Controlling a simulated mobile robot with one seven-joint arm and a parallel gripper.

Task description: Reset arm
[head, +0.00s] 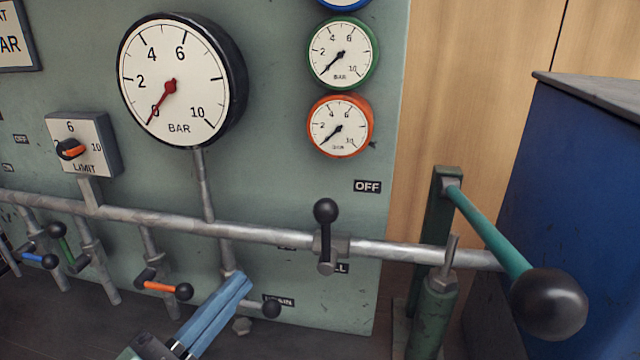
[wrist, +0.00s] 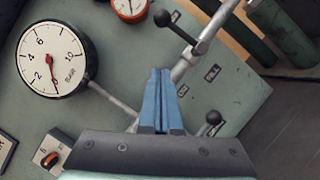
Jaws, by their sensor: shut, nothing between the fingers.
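My gripper (head: 246,283) shows at the bottom middle of the head view, its blue fingers pressed together with nothing between them. In the wrist view my gripper (wrist: 160,72) points up the picture, in front of the green panel. In the head view the fingertips lie just left of a black-knobbed lever (head: 271,308) under the pipe and overlap its stem in the picture; I cannot tell if they touch. This lever's knob also shows right of the fingers in the wrist view (wrist: 213,117).
A pipe (head: 270,235) crosses the panel, with a black-knobbed upright lever (head: 326,211) on it. Orange (head: 160,287), blue (head: 40,260) and green (head: 66,248) levers sit left. A large gauge (head: 181,80) hangs above. A teal pump handle (head: 490,229) and blue cabinet (head: 575,170) stand right.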

